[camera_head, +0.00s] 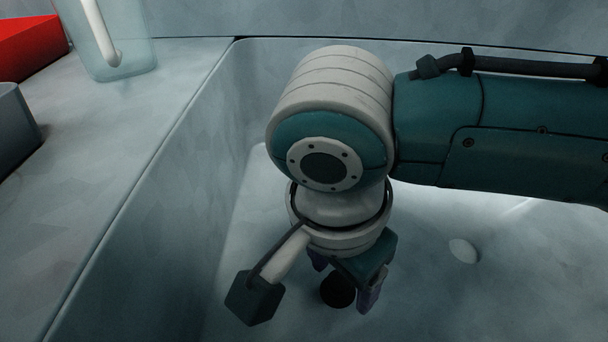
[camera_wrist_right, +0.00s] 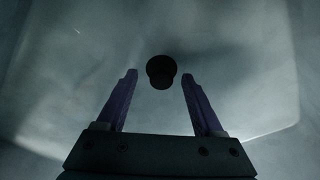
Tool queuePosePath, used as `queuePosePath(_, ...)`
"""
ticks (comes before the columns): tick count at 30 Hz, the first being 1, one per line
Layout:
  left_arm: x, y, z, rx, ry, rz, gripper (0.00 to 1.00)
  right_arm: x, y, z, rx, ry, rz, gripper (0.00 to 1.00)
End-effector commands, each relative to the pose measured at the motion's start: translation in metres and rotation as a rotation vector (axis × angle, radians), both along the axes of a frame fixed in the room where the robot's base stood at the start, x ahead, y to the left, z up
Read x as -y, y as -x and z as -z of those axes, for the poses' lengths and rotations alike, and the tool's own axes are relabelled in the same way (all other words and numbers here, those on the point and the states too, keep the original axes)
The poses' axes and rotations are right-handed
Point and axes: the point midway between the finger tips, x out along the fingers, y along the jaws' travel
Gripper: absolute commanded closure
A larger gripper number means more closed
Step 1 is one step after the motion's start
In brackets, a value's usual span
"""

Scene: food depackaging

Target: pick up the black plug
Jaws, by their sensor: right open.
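The black plug (camera_head: 337,291) is a small dark round piece in the pale basin, partly hidden behind my right gripper in the head view. My right gripper (camera_head: 343,285) points down into the basin with its purple fingers apart. In the right wrist view the plug (camera_wrist_right: 161,71) lies just beyond the open fingertips of my right gripper (camera_wrist_right: 159,76), roughly centred between them. Nothing is between the fingers' inner faces. I cannot tell the exact height of the fingertips above the basin floor. My left gripper is not in view.
The basin's left wall (camera_head: 170,210) rises to a counter (camera_head: 110,150) on the left. A clear container (camera_head: 125,65), a red object (camera_head: 28,45) and a grey box (camera_head: 15,125) stand on that counter. A small pale oval (camera_head: 464,250) shows on the basin floor at right.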

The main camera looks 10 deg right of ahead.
Motion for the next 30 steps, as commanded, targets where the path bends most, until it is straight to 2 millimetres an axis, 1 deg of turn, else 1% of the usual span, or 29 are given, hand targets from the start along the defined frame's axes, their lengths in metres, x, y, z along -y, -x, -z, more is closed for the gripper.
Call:
queuePosePath(1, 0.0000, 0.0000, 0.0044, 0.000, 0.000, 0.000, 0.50, 0.0006, -0.0004, 0.0067, 0.000, 0.001, -0.001, 0.31)
queuePosePath(3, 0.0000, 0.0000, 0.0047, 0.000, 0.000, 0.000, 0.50, 0.0009, -0.0009, 0.0089, 0.001, 0.000, -0.001, 0.31)
queuePosePath(9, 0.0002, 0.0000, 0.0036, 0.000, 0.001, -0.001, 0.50, 0.0008, -0.0009, 0.0081, 0.001, -0.001, -0.002, 0.31)
queuePosePath(10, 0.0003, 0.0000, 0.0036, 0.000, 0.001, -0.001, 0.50, 0.0008, -0.0009, 0.0081, 0.001, -0.001, -0.002, 0.33)
queuePosePath(27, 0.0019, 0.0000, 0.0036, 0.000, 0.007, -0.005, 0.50, 0.0005, -0.0007, 0.0080, 0.001, -0.001, -0.002, 0.98)
queuePosePath(28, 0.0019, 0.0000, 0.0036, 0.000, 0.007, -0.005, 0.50, 0.0005, -0.0007, 0.0080, 0.001, -0.001, -0.002, 1.00)
queuePosePath(30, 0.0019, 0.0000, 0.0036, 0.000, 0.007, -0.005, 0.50, 0.0005, -0.0007, 0.0081, 0.001, -0.001, -0.002, 1.00)
